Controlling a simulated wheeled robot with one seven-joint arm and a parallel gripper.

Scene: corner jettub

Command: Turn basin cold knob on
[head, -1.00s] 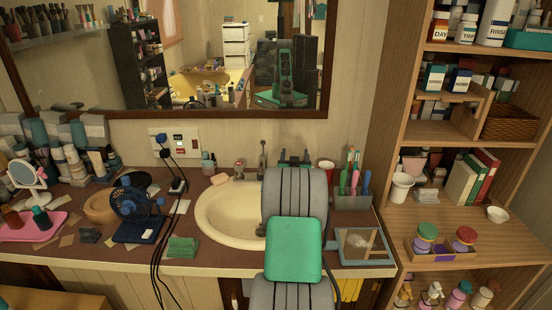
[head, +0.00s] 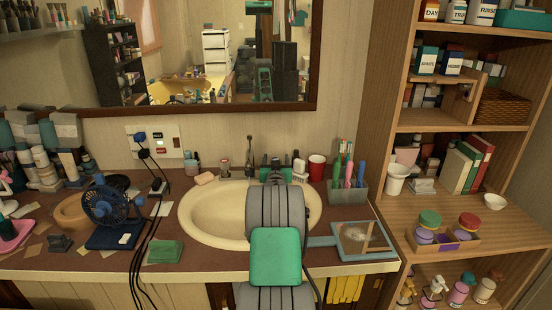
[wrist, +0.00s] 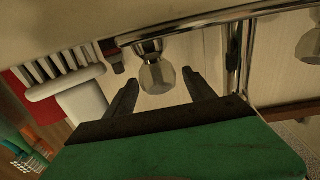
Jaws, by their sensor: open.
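The basin (head: 200,215) is a cream oval sink set in the brown counter, with a metal faucet (head: 249,155) at its back edge. One knob (head: 225,168) shows left of the faucet. The knob right of the faucet is hidden behind my arm in the head view. In the wrist view this faceted, translucent knob (wrist: 156,77) sits between the two dark fingers of my gripper (wrist: 160,84), which is open. Finger contact with the knob cannot be told. The other knob (wrist: 311,45) shows at the wrist view's right edge.
A red cup (head: 317,167), a white brush (head: 299,165) and a holder of toothbrushes (head: 347,192) stand right of the basin. Soap (head: 205,178) lies at its back left. A framed tray (head: 362,241) lies at the front right. The mirror is behind.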

